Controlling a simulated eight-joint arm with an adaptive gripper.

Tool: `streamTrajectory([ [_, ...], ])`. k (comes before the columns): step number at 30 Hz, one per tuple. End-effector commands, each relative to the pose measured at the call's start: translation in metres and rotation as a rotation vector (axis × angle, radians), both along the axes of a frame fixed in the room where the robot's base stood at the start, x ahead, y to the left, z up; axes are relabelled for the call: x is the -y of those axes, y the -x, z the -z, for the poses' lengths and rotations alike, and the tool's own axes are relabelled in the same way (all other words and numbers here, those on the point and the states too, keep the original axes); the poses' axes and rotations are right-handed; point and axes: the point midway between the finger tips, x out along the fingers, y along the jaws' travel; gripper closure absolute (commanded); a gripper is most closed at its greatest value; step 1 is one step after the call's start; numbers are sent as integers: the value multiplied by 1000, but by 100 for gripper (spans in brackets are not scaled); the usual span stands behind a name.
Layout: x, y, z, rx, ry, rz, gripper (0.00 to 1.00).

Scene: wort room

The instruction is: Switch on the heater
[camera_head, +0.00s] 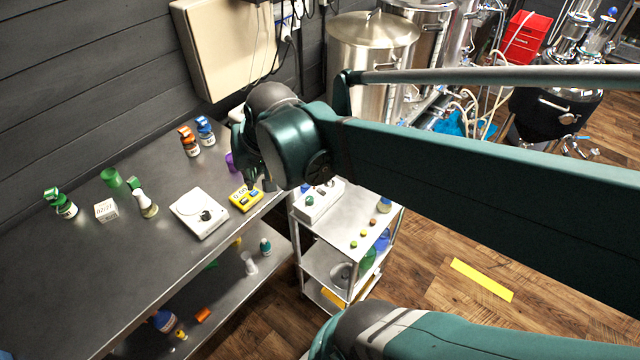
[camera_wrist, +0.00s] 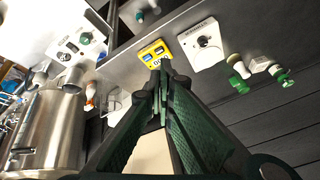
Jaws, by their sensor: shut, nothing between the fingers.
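No device carries a readable heater label. A small yellow box (camera_head: 246,198) with a dark and a blue button sits at the front edge of the metal bench; it also shows in the wrist view (camera_wrist: 154,50). Left of it in the head view lies a flat white device (camera_head: 196,209) with a black knob, also in the wrist view (camera_wrist: 203,44). My gripper (camera_wrist: 164,66) is shut and empty, its fingertips close to the yellow box; I cannot tell whether they touch. In the head view, my arm hides most of the gripper.
A white box (camera_head: 318,201) with a green knob stands on the cart (camera_head: 345,237) right of the bench. Bottles with orange (camera_head: 188,141) and blue (camera_head: 206,131) caps stand at the bench's back. Green-capped containers stand left. The bench's left front is clear.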

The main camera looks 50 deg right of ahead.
Motion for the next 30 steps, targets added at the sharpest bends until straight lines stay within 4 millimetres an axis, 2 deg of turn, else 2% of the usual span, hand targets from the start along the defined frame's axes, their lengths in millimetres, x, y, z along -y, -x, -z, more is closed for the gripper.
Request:
streamTrajectory([
  [14, 70, 2, 22, -45, -122, 263, 100],
  [30, 148, 20, 53, -81, -263, 558, 100],
])
